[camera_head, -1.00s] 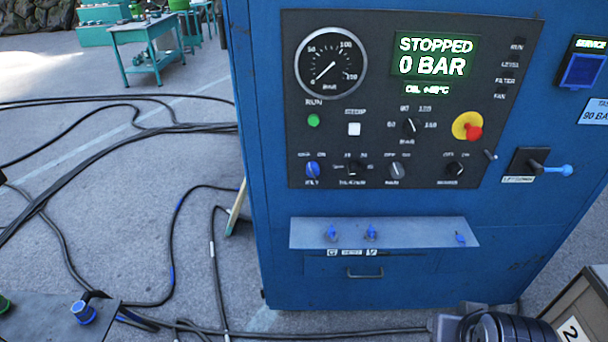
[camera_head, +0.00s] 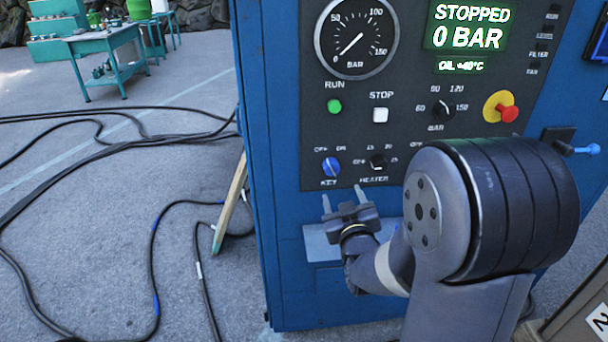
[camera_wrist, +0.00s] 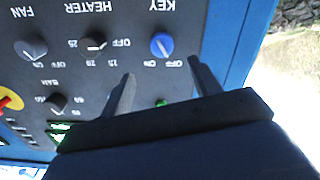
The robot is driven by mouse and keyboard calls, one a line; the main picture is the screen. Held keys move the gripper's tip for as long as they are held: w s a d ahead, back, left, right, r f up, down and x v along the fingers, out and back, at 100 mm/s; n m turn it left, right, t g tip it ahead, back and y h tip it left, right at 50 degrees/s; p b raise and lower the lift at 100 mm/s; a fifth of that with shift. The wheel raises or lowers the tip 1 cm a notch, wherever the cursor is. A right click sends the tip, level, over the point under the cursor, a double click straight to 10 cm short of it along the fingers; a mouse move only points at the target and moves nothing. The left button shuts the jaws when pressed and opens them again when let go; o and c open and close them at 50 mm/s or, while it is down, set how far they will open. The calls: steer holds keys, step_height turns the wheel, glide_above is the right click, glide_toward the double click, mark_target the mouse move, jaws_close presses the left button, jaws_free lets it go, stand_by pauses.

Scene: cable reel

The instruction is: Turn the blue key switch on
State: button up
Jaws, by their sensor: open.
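The blue key switch (camera_head: 330,167) is a round knob marked KEY at the lower left of the dark control panel (camera_head: 408,80). Its white line seems to point toward OFF. It also shows upside down in the wrist view (camera_wrist: 162,45), with OFF and ON marks beside it. My gripper (camera_head: 343,194) is open and empty, just below the key switch in the head view. In the wrist view, its two fingers (camera_wrist: 162,70) are apart, with the blue knob just beyond the gap between their tips. Contact with the knob is not visible.
The heater knob (camera_head: 378,162) is close to the right of the key switch. A green run button (camera_head: 334,106), white stop button (camera_head: 380,115) and red emergency button (camera_head: 508,113) are above. The display (camera_head: 467,28) reads STOPPED, 0 BAR. Cables (camera_head: 155,250) lie on the floor at left.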

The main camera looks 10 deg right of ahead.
mark_target(333, 173)
steer(key=w+p, duration=0.2)
steer(key=w, duration=0.9)
steer(key=shift+a+p, duration=0.15)
steer(key=shift+p, duration=0.15)
steer(key=shift+c, duration=0.2)
steer(key=c, duration=1)
